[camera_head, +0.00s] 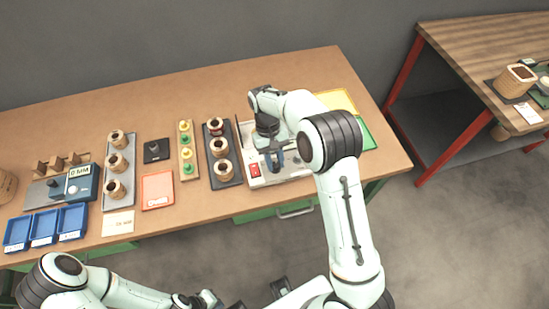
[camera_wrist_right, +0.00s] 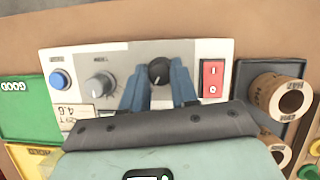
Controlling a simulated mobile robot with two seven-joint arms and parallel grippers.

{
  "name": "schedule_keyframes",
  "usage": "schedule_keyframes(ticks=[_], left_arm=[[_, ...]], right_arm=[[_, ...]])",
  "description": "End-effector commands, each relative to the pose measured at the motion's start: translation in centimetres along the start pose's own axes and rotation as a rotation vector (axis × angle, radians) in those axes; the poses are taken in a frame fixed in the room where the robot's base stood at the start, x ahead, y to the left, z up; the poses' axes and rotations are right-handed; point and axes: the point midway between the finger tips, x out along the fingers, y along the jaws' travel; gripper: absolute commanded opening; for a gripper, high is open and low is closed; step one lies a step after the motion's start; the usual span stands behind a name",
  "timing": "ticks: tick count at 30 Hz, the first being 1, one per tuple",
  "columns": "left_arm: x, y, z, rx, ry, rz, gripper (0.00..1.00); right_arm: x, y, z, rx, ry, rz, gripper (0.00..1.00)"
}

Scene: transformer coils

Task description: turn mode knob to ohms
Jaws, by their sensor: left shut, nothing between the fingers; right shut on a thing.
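The light grey tester (camera_head: 290,170) stands on the table in the head view, with my right arm over it. In the right wrist view its panel (camera_wrist_right: 205,47) carries a black knob (camera_wrist_right: 158,70) and a larger grey knob (camera_wrist_right: 100,86). My right gripper (camera_wrist_right: 159,84) has its blue fingers on either side of the black knob, shut on it. The knob's lower part is hidden by the fingers. The labels are too small to read, so I cannot tell its setting. My left gripper (camera_head: 207,299) is shut and empty at the bottom of the head view, away from the tester.
A red rocker switch (camera_wrist_right: 213,78) sits right of the black knob, and a blue button (camera_wrist_right: 60,78) at far left. A dark coil tray (camera_head: 238,180) stands beside the tester. A green GOOD mat (camera_wrist_right: 28,105) lies on its other side. Blue bins (camera_head: 43,227) are far left.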

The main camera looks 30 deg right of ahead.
Motion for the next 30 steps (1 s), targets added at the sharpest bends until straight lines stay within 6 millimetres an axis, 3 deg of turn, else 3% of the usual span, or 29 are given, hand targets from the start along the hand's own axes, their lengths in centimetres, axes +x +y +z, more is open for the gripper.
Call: schedule_keyframes(ticks=[14,15,17,26,30], left_arm=[[-0.1,0.1,-0.1,0.0,0.001,0.0,0.0],[-0.1,0.1,-0.1,0.0,0.001,0.0,0.0],[-0.1,0.1,-0.1,0.0,0.001,0.0,0.0],[-0.1,0.1,-0.1,0.0,0.001,0.0,0.0],[-0.4,0.2,-0.2,0.001,0.003,0.001,0.0]], right_arm=[[-0.2,0.0,-0.1,0.017,0.008,-0.008,0.0],[-0.2,0.0,-0.1,0.017,0.008,-0.008,0.31],[-0.2,0.0,-0.1,0.017,0.008,-0.008,0.51],[-0.1,0.0,-0.1,0.015,0.004,-0.007,0.53],[-1.1,0.0,-0.1,0.015,0.006,-0.007,0.53]])
